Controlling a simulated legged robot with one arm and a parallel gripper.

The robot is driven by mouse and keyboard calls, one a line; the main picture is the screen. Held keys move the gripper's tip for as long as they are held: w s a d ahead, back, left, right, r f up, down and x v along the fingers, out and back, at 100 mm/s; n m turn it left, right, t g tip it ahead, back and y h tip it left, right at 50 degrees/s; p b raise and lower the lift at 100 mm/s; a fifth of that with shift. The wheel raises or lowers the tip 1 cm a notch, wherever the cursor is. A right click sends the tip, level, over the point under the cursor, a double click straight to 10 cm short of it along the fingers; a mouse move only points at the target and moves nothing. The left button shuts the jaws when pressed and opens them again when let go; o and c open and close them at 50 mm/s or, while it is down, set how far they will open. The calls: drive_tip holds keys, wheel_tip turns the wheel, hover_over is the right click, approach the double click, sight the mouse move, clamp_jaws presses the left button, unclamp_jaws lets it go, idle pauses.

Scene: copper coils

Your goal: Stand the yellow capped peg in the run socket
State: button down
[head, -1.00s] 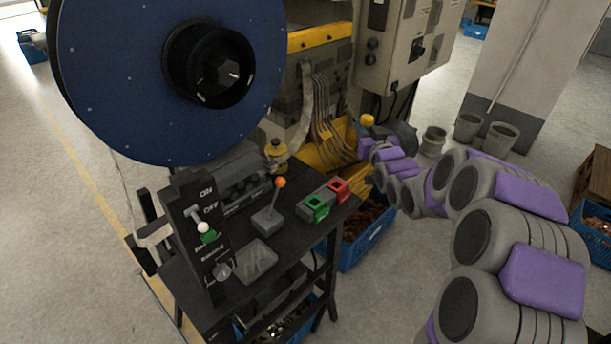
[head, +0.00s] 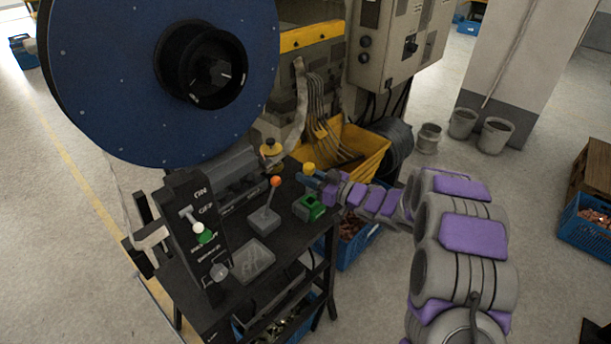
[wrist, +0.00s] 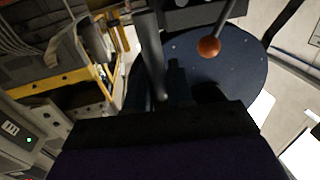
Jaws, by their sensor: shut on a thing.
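The yellow cap of the peg (head: 309,168) shows just above my gripper (head: 311,182) in the head view. My gripper is shut on the peg, with the cap upward. In the wrist view a grey rod, seemingly the peg's body (wrist: 152,55), stands between dark finger parts; its lower end is hidden. The green socket block (head: 309,208) sits on the black bench below my gripper, slightly nearer the camera. I cannot tell the exact gap between peg and block. The red socket block is hidden behind my gripper and arm.
An orange-knobbed lever (head: 275,182) stands left of the green block; its ball also shows in the wrist view (wrist: 208,47). The large blue reel (head: 110,90) rises at left.

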sight(310, 192)
drive_tip(key=shift+f+b, duration=0.75)
drive_tip(key=shift+f, duration=1.45)
drive_tip(key=shift+d+f, duration=0.35)
drive_tip(key=shift+f, duration=0.4)
drive_tip(key=shift+a, duration=0.1)
drive_tip(key=c, duration=1.3)
unclamp_jaws()
drive_tip(key=shift+a, duration=0.1)
drive_tip(key=o, duration=0.4)
drive_tip(key=shift+d, duration=0.2)
